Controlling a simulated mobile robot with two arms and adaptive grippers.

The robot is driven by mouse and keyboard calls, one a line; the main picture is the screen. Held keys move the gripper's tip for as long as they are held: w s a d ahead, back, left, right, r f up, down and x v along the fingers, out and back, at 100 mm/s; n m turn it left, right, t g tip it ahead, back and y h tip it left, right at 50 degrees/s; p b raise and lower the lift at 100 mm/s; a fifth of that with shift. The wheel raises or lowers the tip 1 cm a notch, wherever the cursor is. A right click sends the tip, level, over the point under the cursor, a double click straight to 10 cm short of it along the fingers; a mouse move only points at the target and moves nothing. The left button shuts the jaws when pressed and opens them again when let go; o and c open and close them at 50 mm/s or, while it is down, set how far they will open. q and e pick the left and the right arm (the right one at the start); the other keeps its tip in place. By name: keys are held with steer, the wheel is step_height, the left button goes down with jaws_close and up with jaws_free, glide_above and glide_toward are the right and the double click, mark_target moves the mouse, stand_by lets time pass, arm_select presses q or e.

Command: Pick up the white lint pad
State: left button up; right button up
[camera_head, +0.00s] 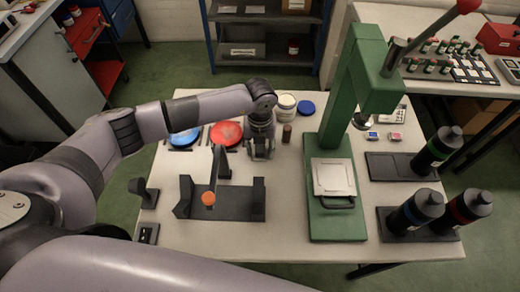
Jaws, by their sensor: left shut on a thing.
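My left gripper (262,154) points down at the back middle of the white table, just right of the red dish (226,132). Its fingers are shut on a small pale thing, which fits the white lint pad, but the fingers hide most of it. No other white lint pad can be made out on the table. My right gripper is not in view.
Close right of the gripper stand a small dark bottle (287,133), a white jar (286,106) and a blue lid (306,107). A black cradle (238,205) lies in front, a green press (340,140) to the right.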

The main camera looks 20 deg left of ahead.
mark_target(260, 148)
arm_select(q)
steer(key=shift+c, duration=0.4)
steer(key=shift+r, duration=0.1)
steer(key=shift+r, duration=0.5)
step_height(260, 148, up, 19)
steer(key=b, duration=0.3)
steer(key=shift+b, duration=0.3)
steer(key=o, duration=0.5)
steer(key=shift+f, duration=0.1)
steer(key=c, duration=0.5)
